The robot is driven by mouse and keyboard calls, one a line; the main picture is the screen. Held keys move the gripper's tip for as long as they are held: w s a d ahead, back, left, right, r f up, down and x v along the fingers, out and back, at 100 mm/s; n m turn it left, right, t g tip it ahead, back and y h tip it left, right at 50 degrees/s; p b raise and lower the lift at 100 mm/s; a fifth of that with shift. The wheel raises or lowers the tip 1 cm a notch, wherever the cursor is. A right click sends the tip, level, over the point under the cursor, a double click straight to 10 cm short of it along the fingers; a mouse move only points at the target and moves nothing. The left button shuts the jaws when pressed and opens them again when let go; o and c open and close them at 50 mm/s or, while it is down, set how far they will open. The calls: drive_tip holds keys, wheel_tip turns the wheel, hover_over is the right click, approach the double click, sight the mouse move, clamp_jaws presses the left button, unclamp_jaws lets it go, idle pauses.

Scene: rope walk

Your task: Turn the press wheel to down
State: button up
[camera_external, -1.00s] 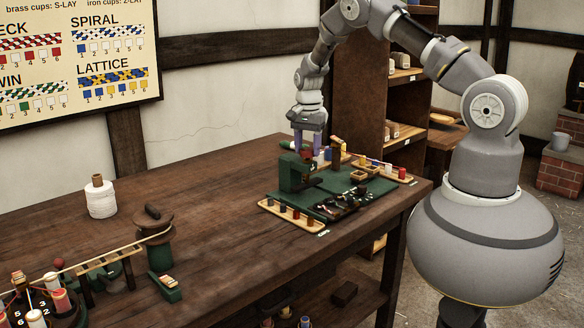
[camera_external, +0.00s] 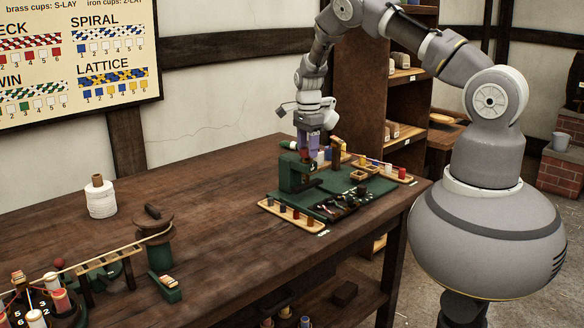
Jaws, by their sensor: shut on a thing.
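The green press (camera_external: 290,174) stands upright on a green mat (camera_external: 374,186) near the right end of the workbench. My gripper (camera_external: 309,150) points down at the top of the press, its purple fingers shut there. The fingers and the hand cover most of what they hold, which sits where the press wheel is. A small red part (camera_external: 304,155) shows by the fingers. The wheel's own outline and its setting are too small and too hidden to tell.
A wooden tray of colored pegs (camera_external: 292,214) lies in front of the press, and another tray (camera_external: 385,169) lies behind right. A dark tray of small parts (camera_external: 345,203) is close by. The middle of the workbench (camera_external: 215,195) is clear.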

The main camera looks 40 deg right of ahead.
sight(307, 150)
drive_tip(key=shift+w, duration=0.1)
drive_tip(key=o, duration=1)
drive_tip(key=shift+o, duration=0.2)
drive_tip(key=shift+r, duration=0.15)
wheel_tip(307, 150, up, 8)
drive_tip(key=shift+f+p, duration=0.2)
drive_tip(key=shift+p, duration=0.35)
